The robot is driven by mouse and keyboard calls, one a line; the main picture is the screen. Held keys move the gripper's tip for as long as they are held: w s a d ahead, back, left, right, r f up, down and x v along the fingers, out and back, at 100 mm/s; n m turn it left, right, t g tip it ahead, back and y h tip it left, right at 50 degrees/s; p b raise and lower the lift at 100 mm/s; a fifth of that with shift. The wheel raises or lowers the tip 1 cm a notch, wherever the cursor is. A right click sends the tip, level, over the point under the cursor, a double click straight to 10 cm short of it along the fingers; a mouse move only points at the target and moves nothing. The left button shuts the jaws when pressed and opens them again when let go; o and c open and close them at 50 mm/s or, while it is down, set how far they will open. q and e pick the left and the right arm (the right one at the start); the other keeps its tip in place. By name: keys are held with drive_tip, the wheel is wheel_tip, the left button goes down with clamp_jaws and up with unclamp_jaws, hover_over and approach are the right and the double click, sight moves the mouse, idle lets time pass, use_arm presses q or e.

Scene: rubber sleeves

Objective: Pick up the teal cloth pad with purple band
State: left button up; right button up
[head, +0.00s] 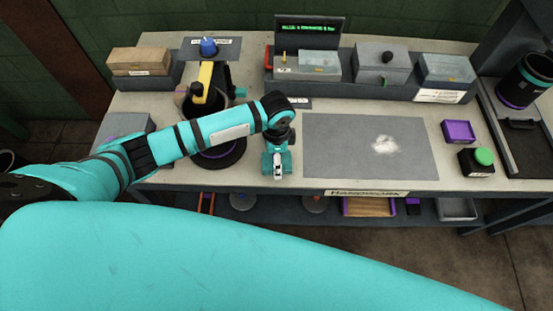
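My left arm reaches in from the left over the bench, and its gripper (277,172) points down near the front edge, left of the grey mat. The fingers are too small to tell whether they are open or shut, or hold anything. I cannot clearly make out a teal cloth pad with a purple band. A small teal piece (240,92) shows behind my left arm, but I cannot tell what it is. A large teal part of my own body fills the foreground and hides what is below. My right gripper is not in view.
The grey mat (330,155) bears a white patch (385,145). Bins and boxes (381,57) line the back. A black and yellow device (203,82) stands partly behind my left arm.

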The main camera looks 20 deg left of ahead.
use_arm(q)
drive_tip(key=shift+f, duration=1.2)
drive_tip(key=c, duration=1.3)
